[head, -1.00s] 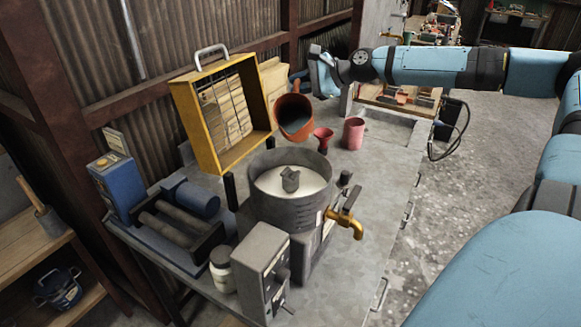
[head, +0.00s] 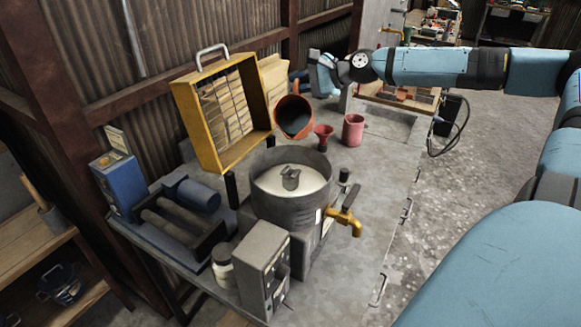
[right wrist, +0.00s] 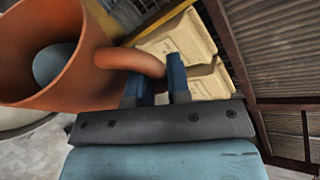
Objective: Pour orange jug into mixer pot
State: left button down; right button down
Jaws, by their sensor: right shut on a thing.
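The orange jug (head: 294,116) is tilted in the head view, its dark opening facing down toward the front. It is behind and above the mixer pot (head: 290,210), a grey round pot with pale content and a grey piece in its middle. My right gripper (right wrist: 160,82) is shut on the jug's handle (right wrist: 130,62) in the right wrist view; the jug (right wrist: 60,85) fills the left there, with grey-blue inside. In the head view the right gripper (head: 303,78) is behind the jug, partly hidden. No stream from the jug shows. My left gripper is out of view.
A red funnel (head: 324,137) and a pink cup (head: 353,130) stand right of the jug. A yellow frame box (head: 222,112) stands at the left. A brass tap (head: 345,212) sticks out from the pot's right side. A grey control box (head: 263,270) stands in front.

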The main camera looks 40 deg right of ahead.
aim_at(297, 89)
jog(key=shift+s+a+r+n+p, duration=0.25)
jog(key=shift+n+p, duration=0.15)
jog(key=shift+p, duration=0.55)
jog(key=shift+s+a+n+t+h+p, duration=0.2)
jog(key=shift+a+n+t+h+p, duration=0.15)
jog(key=shift+p, duration=0.5)
jog(key=shift+s, duration=0.1)
dwell(0.3)
jog(key=shift+s+a+n+t+p, duration=0.25)
jog(key=shift+a+n+p, duration=0.2)
jog(key=shift+p, duration=0.15)
jog(key=shift+f+h, duration=0.1)
jog(key=shift+h, duration=0.15)
jog(key=shift+s+a+f+n+t, duration=0.1)
jog(key=shift+s+a+n+t, duration=0.2)
jog(key=shift+a+n, duration=0.15)
